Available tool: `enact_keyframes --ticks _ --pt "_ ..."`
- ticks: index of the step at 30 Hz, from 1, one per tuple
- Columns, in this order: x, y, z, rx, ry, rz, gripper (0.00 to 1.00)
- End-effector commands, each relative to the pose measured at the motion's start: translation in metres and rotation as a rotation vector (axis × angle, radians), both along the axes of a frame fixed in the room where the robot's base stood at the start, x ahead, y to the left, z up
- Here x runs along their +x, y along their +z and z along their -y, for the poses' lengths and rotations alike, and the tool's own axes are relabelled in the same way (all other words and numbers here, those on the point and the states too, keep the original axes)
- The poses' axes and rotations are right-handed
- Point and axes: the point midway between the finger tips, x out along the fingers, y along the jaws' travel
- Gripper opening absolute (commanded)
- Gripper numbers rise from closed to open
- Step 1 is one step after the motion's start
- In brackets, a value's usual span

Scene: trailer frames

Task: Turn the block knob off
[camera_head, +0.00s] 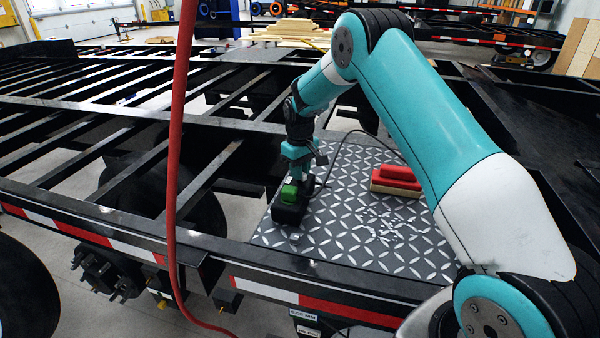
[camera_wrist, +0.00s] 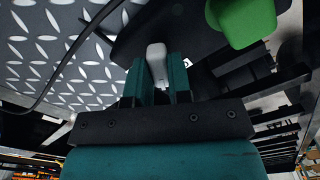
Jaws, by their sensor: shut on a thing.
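The block (camera_head: 290,213) is a black box with a green part (camera_head: 289,193) on top, standing on the diamond plate near its left edge. In the wrist view the black block (camera_wrist: 150,38) fills the top, with the green part (camera_wrist: 245,18) at the upper right. A light grey knob (camera_wrist: 156,52) sticks out from the block. My gripper (camera_wrist: 158,72) has its two teal fingers on either side of the knob and is shut on it. In the head view my gripper (camera_head: 297,165) is right at the block, and the knob is hidden there.
The diamond plate (camera_head: 345,235) lies on the black trailer frame. A red block-shaped thing (camera_head: 396,180) sits on it to the right, with small white bits nearby. A thin black cable runs by the block. A red hose (camera_head: 176,130) hangs at the left.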

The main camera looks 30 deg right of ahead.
Motion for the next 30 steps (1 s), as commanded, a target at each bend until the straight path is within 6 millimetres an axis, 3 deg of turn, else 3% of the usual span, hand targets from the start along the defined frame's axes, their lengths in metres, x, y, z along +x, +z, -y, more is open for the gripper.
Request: enact_keyframes --ticks 15,30 --pt "0.0012 0.0012 -0.0004 -0.001 0.422 0.004 0.00" --pt "0.0013 0.0019 -0.0004 -0.001 0.569 0.006 0.00"
